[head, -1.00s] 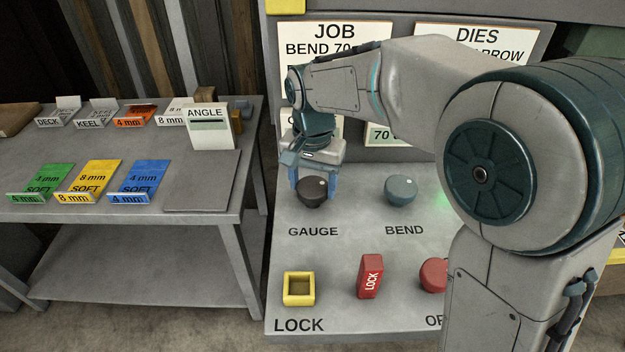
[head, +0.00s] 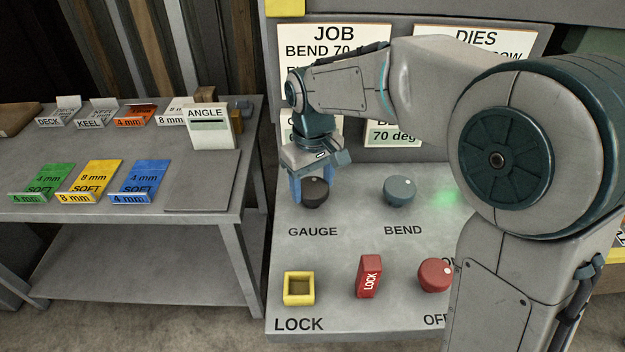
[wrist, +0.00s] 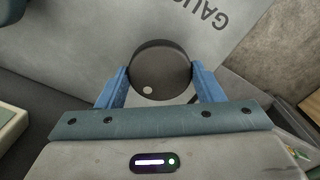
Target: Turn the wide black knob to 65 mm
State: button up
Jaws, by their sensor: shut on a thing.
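The wide black knob (head: 315,191) stands on the grey panel above the word GAUGE. It is round, with a small white dot near its edge. In the wrist view the knob (wrist: 161,70) sits between the two blue fingers, with the dot at its lower left. My gripper (head: 311,187) is shut on the knob, one finger on each side. The gauge reading is hidden; my arm covers part of the JOB sign (head: 335,38) and the display below it.
A blue-grey BEND knob (head: 400,191) stands to the right, beside a green glow. A side table (head: 200,208) on the left holds coloured plates and an ANGLE sign (head: 211,127).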

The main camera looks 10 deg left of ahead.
aim_at(311, 186)
jog(key=n+p, duration=0.1)
jog(key=n, duration=0.4)
jog(key=shift+a+r+n, duration=0.1)
jog(key=shift+r+n, duration=0.05)
jog(key=shift+n, duration=0.25)
dwell(0.4)
jog(key=o, duration=1)
notch_tip(311, 186, up, 14)
jog(key=shift+f, duration=0.15)
